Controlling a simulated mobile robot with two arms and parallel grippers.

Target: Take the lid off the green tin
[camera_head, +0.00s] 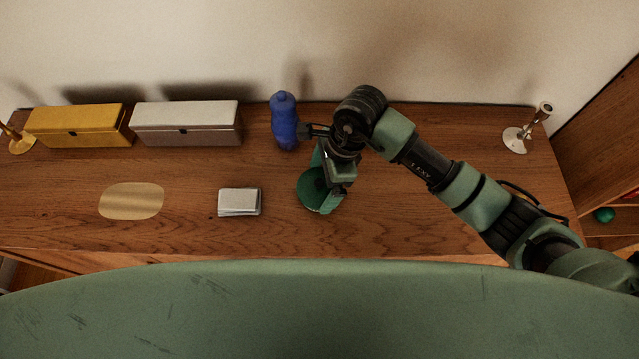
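The green tin (309,191) is a round, dark green shape on the wooden tabletop, near the middle of the head view. My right gripper (328,192) points down at it from above and covers its right and upper parts. The fingers are close in colour to the tin and overlap it, so I cannot tell whether they are open or shut, or whether they touch it. The lid cannot be told apart from the tin's body. My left gripper is not in view.
A blue bottle (284,121) stands just behind the tin, close to my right wrist. White (186,123) and yellow (78,126) boxes stand behind. A candlestick (516,139) stands at the right.

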